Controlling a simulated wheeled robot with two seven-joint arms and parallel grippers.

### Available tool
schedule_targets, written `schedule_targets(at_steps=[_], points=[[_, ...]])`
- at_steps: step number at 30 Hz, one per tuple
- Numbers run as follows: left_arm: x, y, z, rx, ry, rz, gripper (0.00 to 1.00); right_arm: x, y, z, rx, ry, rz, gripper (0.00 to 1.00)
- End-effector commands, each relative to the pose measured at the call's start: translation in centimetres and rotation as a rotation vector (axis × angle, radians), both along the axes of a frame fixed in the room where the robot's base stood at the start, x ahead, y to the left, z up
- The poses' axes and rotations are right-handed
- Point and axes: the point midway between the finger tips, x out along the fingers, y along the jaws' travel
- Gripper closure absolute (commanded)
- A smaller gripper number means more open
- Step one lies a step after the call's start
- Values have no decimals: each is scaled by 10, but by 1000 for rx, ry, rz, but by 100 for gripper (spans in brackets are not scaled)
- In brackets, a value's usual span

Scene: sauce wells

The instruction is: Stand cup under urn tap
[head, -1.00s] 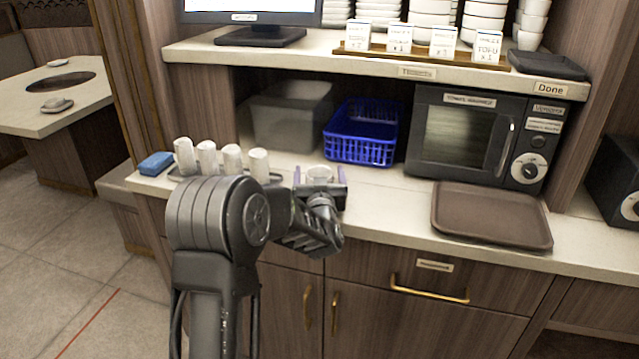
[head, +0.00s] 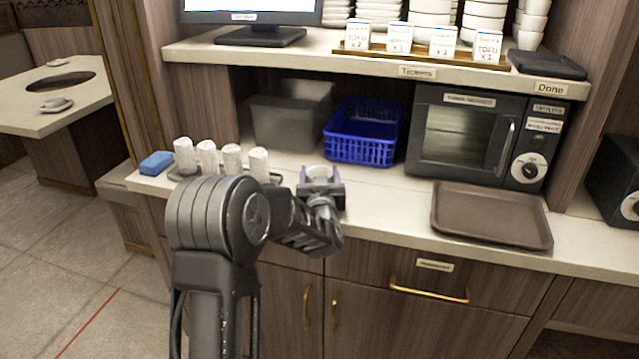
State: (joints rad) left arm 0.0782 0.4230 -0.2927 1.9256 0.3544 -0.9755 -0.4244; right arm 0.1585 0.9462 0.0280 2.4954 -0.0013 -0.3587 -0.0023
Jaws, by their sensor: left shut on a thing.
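My left gripper (head: 320,180) is over the counter, to the right of the row of white rolls. It is shut on a pale cup (head: 319,172), whose rim shows between the fingers. The gripper and my arm hide the cup's lower part, so I cannot tell whether it touches the counter. No urn or tap can be made out in this view. My right gripper is not in view.
Several white rolls (head: 231,159) stand on a dark tray beside a blue sponge (head: 156,163). Behind are a grey bin (head: 291,118), a blue basket (head: 362,135) and a microwave (head: 462,135). A brown tray (head: 491,215) lies at right. A shelf (head: 390,63) overhangs the counter.

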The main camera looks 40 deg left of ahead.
Motion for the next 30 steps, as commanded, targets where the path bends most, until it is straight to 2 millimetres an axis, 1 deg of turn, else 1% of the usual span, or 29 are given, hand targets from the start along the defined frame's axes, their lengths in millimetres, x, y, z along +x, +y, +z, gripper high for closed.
schedule_targets(at_steps=[1, 6, 11, 14, 17, 27, 30], points=[[0, 0, 0, 0, 0, 0, 74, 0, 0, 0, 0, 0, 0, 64], [0, 0, 0, 1, -1, 0, 88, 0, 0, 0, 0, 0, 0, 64], [0, 0, 1, 1, -1, 0, 89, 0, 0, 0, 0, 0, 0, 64], [0, 0, 6, 0, -1, 0, 89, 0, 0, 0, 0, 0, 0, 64], [0, 0, 17, 0, -4, 1, 89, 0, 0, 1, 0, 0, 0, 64], [0, 0, 81, 0, -5, 0, 89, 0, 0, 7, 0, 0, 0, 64], [0, 0, 94, 0, -4, 0, 89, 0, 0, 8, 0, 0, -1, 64]])
